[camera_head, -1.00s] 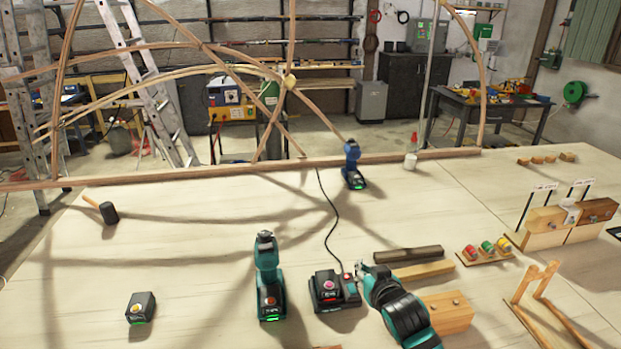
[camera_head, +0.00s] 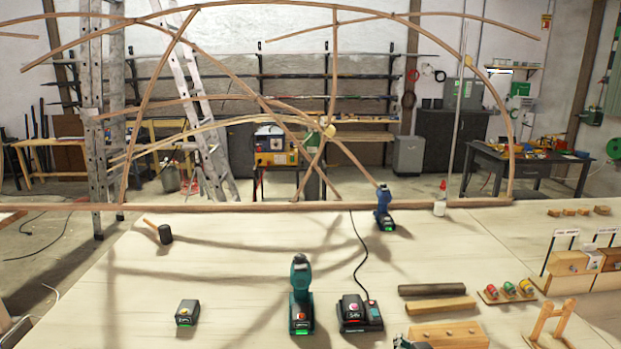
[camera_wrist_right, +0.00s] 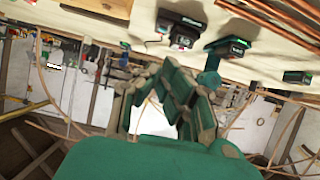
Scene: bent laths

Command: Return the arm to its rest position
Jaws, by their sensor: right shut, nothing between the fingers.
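My right gripper shows in the right wrist view (camera_wrist_right: 170,82). Its teal and grey-brown fingers are drawn together, with nothing seen held between them. The wrist view is turned over, with the workbench (camera_wrist_right: 120,20) along its top. In the head view only a small dark and teal piece of my right arm (camera_head: 408,343) shows at the bottom edge, beside a wooden block (camera_head: 448,335). My left gripper is in neither view.
On the workbench (camera_head: 240,265) are a teal drill (camera_head: 301,295), charger (camera_head: 359,313), battery (camera_head: 187,312), mallet (camera_head: 160,232), blue drill (camera_head: 384,210) and dark bar (camera_head: 431,290). Bent laths (camera_head: 508,125) arch along the far edge. A small wooden stand (camera_head: 552,320) is at right.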

